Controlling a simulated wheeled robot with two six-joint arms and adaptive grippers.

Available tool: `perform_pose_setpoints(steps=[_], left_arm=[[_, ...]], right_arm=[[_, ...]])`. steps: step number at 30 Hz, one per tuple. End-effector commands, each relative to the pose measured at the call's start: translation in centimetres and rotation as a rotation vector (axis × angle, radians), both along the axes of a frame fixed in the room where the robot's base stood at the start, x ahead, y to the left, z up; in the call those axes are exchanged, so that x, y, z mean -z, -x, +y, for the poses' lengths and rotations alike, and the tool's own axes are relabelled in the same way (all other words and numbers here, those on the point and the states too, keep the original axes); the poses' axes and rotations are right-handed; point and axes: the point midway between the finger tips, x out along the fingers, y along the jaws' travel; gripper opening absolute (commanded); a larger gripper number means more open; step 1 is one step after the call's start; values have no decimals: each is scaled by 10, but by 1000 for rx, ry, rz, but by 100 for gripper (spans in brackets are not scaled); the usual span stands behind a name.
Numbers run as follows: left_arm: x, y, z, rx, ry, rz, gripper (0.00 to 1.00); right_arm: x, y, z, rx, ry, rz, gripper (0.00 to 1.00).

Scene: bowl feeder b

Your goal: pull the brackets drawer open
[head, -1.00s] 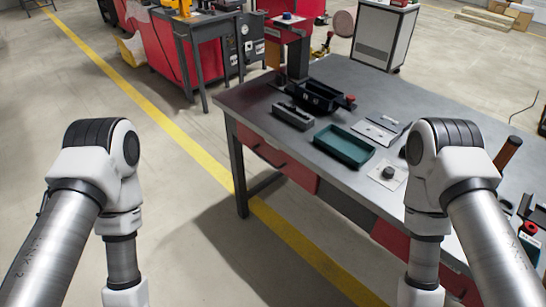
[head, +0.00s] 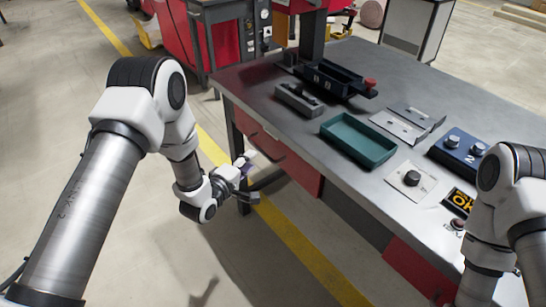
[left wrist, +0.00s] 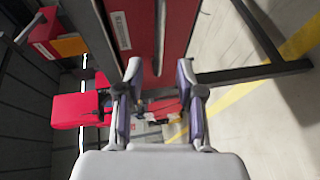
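A red drawer front (head: 300,172) with a dark handle (head: 265,148) sits under the left part of the grey table and looks closed. A second red drawer front (head: 418,272) is further right. I cannot read which one is marked brackets. My left gripper (head: 254,174) is just in front of the left drawer, near its handle, apart from it as far as I can see. In the left wrist view my left gripper (left wrist: 157,98) is open and empty, with a red drawer front (left wrist: 122,15), its white label and a bar handle (left wrist: 160,35) beyond the fingers. My right gripper is out of view.
On the table (head: 255,85) lie a teal tray (head: 358,140), a grey block (head: 299,99), a black tray (head: 335,80), a blue box with knobs (head: 459,149) and a plate with a knob (head: 411,180). A dark table leg (head: 236,150) stands beside my left gripper.

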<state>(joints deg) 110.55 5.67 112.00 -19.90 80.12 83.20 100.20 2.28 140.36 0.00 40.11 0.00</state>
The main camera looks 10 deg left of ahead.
Motion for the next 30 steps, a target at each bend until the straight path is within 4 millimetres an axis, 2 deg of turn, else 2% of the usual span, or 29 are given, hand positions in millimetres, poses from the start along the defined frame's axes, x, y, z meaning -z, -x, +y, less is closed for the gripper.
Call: perform_pose_setpoints(steps=[12, 15, 21, 22, 24, 25, 30], left_arm=[[12, -63, -18, 1, -4, 2, 37], [13, -70, -20, 0, -3, 2, 37], [13, -71, -20, 0, -2, 5, 37], [13, -71, -20, 0, -2, 5, 34], [13, -71, -20, 0, -2, 5, 9], [13, -71, -20, 0, -2, 5, 0], [13, -71, -20, 0, -3, 4, 0]], right_arm=[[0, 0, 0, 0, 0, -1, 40], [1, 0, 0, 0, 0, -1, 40], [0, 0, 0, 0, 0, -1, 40], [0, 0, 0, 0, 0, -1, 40], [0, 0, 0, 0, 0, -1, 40], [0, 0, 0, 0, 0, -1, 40], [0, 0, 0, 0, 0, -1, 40]])
